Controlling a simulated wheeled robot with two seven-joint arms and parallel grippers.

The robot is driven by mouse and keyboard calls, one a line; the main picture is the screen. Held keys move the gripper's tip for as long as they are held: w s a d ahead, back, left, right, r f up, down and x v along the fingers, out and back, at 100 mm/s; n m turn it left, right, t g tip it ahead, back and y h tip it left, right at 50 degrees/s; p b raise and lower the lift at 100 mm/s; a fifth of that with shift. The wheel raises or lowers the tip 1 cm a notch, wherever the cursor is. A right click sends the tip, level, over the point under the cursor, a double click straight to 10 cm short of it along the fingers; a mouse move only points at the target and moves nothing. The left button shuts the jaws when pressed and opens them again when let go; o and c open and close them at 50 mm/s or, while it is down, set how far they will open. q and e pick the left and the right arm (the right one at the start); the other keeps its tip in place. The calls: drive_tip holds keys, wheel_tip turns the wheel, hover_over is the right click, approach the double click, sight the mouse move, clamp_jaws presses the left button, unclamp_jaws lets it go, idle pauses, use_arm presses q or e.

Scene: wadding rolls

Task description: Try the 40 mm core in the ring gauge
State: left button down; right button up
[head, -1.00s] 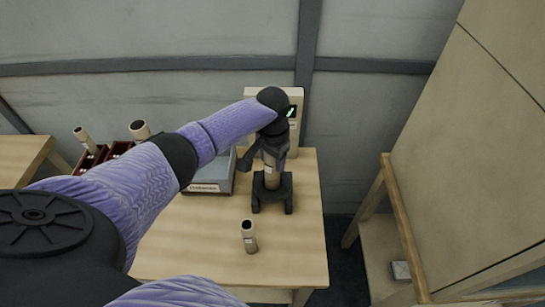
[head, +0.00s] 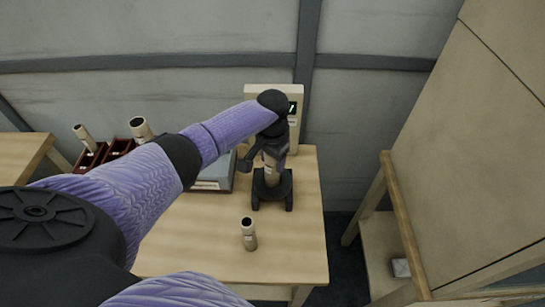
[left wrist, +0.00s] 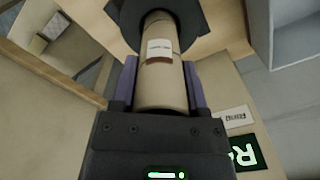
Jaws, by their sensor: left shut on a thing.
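A tan cardboard core (head: 271,176) with a pale label stands upright at the black ring gauge (head: 271,193) on the table. My left gripper (head: 268,154) is above the gauge, shut on the core's upper part. In the left wrist view, the core (left wrist: 161,72) runs from between the fingers (left wrist: 160,88) to the black ring (left wrist: 190,14), its far end at or inside the opening. How deep it sits is hidden, and the label is too small to read. My right gripper is not in view.
Another core (head: 248,235) stands upright near the table's front. A grey box (head: 213,180) with a label lies left of the gauge, partly behind my arm. Dark red trays (head: 90,158) with cores are farther left. A pale unit (head: 262,94) with a green-lit display stands behind.

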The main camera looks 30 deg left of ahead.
use_arm(q)
drive_tip(key=shift+f, duration=0.95)
idle(0.7)
idle(1.5)
unclamp_jaws()
wheel_tip(320, 180, up, 10)
drive_tip(key=p, duration=0.3)
drive_tip(key=shift+s, duration=0.1)
